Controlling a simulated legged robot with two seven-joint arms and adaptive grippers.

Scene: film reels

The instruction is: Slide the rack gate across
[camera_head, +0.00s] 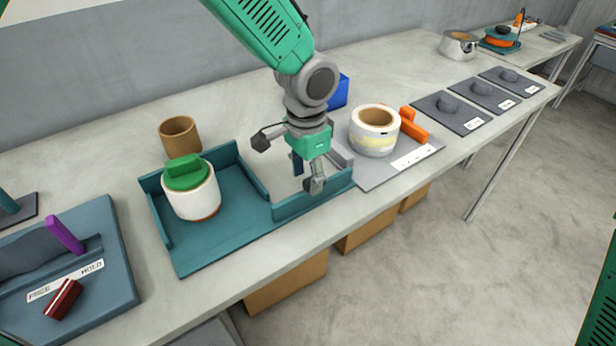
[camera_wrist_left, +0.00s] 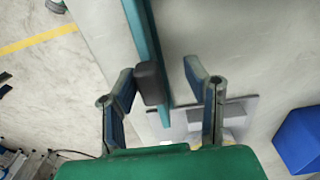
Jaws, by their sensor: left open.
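The teal rack (camera_head: 215,245) lies on the bench, with raised walls and a bare floor in front. A white round canister with a green top (camera_head: 190,187) stands in its left part. The teal gate (camera_head: 290,206) is a low panel at the rack's front right. In the wrist view it is a narrow teal bar (camera_wrist_left: 146,35) with a dark grey knob (camera_wrist_left: 150,84). My left gripper (camera_head: 306,174) is open over the gate. In the wrist view its fingers (camera_wrist_left: 160,76) stand either side of the knob, nearer on the left; contact is unclear. My right gripper is out of view.
A brown cup (camera_head: 180,136) stands behind the rack. Right of it are a cream reel (camera_head: 374,131) on a grey plate, an orange block (camera_head: 413,125) and a blue block (camera_head: 339,91). A mold board (camera_head: 100,255) lies at left. The bench front edge is close.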

